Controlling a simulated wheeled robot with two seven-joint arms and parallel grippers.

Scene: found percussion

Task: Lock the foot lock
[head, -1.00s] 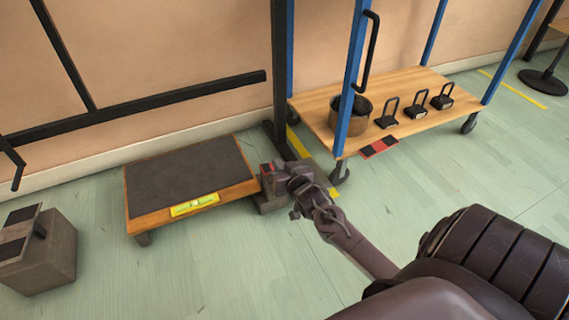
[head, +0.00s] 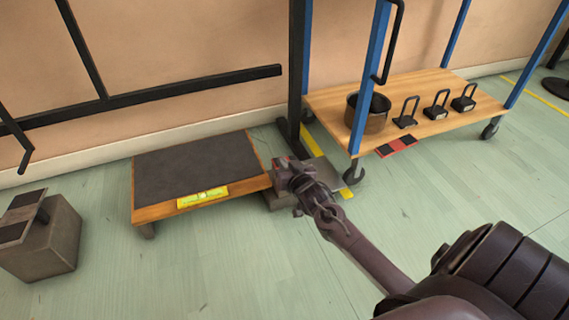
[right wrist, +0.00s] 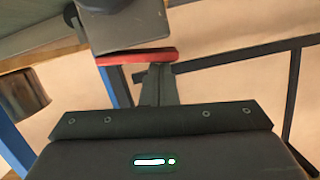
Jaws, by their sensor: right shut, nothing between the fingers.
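My right gripper (head: 285,174) is shut and empty, low beside the foot of the black post (head: 297,75). A small red part (head: 280,162) shows right at its fingers, partly hidden by them; I cannot tell whether they touch. In the right wrist view a red bar (right wrist: 137,56) lies beyond the dark gripper body, next to a grey block or plate (right wrist: 125,28). This red bar may be the foot lock's pedal. A flat grey plate (head: 325,174) lies just right of the gripper in the head view. My left gripper is out of view.
A low wooden platform (head: 155,215) with a dark top and yellow level stands left of the gripper. A blue-posted wheeled cart (head: 440,128) stands right, carrying a brown pot (head: 376,116) and several black-handled weights. A grey block (head: 50,250) sits far left. The front floor is clear.

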